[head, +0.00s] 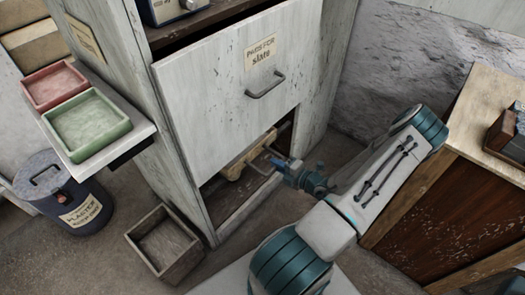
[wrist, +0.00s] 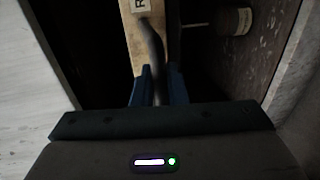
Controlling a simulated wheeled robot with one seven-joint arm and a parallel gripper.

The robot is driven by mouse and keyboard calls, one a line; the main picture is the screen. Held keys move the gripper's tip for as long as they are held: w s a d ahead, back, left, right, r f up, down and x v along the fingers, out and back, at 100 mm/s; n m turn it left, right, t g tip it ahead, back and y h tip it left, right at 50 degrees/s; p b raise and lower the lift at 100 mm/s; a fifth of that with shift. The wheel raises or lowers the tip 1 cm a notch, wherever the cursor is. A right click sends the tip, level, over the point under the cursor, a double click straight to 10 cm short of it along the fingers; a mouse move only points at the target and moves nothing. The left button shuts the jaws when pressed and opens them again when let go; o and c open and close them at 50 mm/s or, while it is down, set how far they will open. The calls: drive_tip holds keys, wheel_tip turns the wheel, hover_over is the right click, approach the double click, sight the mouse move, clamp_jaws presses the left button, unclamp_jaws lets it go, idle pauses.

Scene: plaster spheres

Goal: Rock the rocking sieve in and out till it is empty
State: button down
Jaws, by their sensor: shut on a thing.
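The rocking sieve (head: 238,163) shows as a pale wooden front in the low opening of the tall grey cabinet, under the big panel. Most of it is hidden in the dark inside. My gripper (head: 279,163) reaches in from the right and is shut on the sieve's handle. In the wrist view, the blue fingers of my gripper (wrist: 158,88) stand on both sides of the dark curved handle (wrist: 153,50). The handle joins the wooden front (wrist: 133,45), which bears a partly cut-off label. What the sieve holds cannot be seen.
The cabinet panel (head: 215,95) with its metal handle hangs just above the opening. An open wooden box (head: 187,260) stands on the floor in front. A plaster bin (head: 62,190) and a shelf with red (head: 52,85) and green trays (head: 88,124) are left. A wooden cabinet (head: 445,190) stands right.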

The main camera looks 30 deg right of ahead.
drive_tip(key=shift+s+d, duration=0.15)
drive_tip(key=shift+s, duration=0.45)
drive_tip(key=shift+f, duration=0.1)
drive_tip(key=c, duration=1.5)
unclamp_jaws()
drive_tip(key=shift+s+d, duration=0.1)
drive_tip(key=shift+s, duration=0.05)
drive_tip(key=shift+c, duration=0.2)
drive_tip(key=p+v, duration=0.3)
drive_tip(key=v, duration=1)
drive_tip(key=shift+s, duration=0.35)
drive_tip(key=shift+o, duration=0.4)
